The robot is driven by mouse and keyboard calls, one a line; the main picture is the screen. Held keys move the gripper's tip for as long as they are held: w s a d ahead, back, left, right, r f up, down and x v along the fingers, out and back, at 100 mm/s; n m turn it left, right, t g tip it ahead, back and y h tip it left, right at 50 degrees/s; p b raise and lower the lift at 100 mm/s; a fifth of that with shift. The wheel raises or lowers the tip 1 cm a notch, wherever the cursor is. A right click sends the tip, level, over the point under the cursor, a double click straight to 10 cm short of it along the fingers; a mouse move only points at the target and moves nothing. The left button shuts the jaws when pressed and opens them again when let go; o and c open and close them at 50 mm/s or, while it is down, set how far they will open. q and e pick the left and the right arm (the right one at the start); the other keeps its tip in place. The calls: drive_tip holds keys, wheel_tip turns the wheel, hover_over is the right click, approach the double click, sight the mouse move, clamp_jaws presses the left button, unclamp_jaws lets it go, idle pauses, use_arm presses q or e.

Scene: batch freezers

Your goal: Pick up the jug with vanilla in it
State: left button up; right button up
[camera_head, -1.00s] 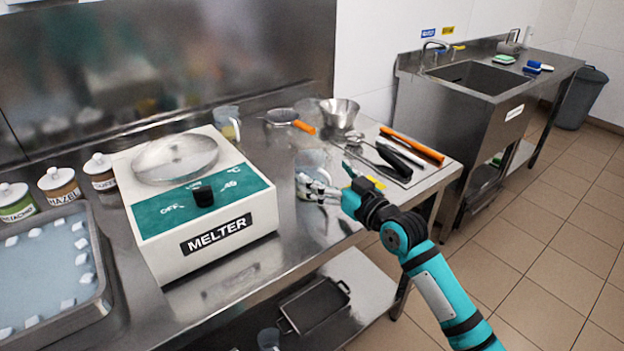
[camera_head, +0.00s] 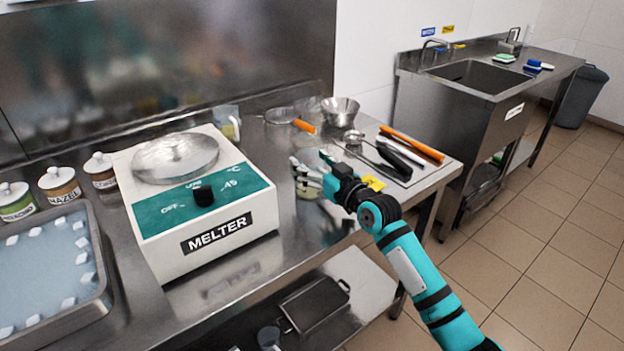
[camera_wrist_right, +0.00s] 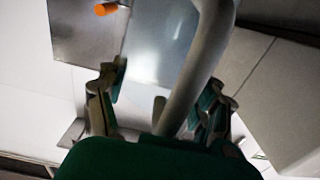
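A clear jug (camera_head: 309,192) with pale contents in its lower part stands on the steel counter, right of the melter. It is largely hidden by my right gripper (camera_head: 306,174). In the right wrist view a curved translucent handle (camera_wrist_right: 190,85), seemingly the jug's, runs between the two fingers of my right gripper (camera_wrist_right: 162,105). I cannot read any vanilla label. My left gripper is out of view.
The white and green melter (camera_head: 200,215) stands close left of the jug. A sieve (camera_head: 281,116), a metal bowl (camera_head: 340,108) and a tray with utensils (camera_head: 425,180) lie behind and to the right. The counter's front edge is near.

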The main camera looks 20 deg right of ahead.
drive_tip(key=c, duration=0.5)
drive_tip(key=shift+r, duration=0.1)
